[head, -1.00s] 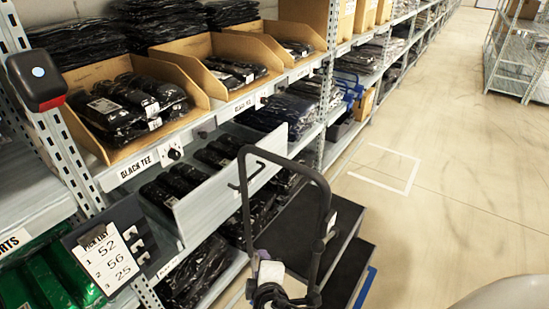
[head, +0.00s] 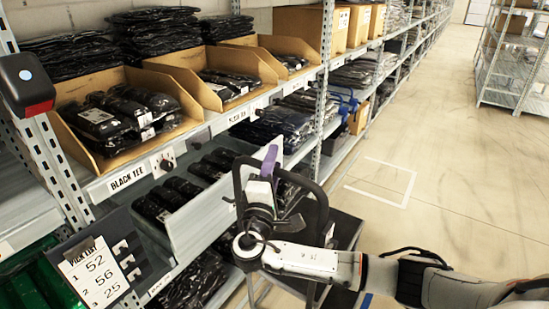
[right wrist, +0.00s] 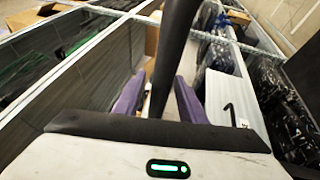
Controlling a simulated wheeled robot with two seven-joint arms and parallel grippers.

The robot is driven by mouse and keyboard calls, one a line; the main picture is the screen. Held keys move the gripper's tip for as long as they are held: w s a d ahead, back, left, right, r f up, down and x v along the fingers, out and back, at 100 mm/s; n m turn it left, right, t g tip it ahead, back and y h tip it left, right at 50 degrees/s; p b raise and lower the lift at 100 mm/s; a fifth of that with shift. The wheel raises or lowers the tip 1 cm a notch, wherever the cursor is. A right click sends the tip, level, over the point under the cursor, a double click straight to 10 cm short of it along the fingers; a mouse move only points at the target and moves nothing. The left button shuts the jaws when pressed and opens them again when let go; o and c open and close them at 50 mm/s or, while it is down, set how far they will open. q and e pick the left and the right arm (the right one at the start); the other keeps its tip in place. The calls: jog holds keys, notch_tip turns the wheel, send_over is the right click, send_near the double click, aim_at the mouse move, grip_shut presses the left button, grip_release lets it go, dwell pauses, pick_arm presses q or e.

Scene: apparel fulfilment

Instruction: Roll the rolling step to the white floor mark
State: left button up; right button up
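The rolling step (head: 343,229) stands beside the shelving, with dark treads and a tall dark hoop handle (head: 322,200); my right arm hides much of it. My right gripper (head: 266,170) is at the upper part of the handle. In the right wrist view its two purple fingers (right wrist: 160,98) stand apart on either side of the dark handle bar (right wrist: 170,55), with gaps showing, so it looks open around the bar. The white floor mark (head: 376,196), an outlined rectangle, lies on the floor beyond and right of the step. My left gripper is not in view.
Shelving with cardboard bins (head: 120,120) of black packed garments runs along the left. A pick list (head: 95,272) hangs at lower left. Another rack (head: 510,65) stands at the far right. The floor (head: 460,180) between is clear.

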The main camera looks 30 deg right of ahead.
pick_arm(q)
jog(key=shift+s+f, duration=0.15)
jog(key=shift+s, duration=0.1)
pick_arm(e)
jog(key=shift+x, duration=0.9)
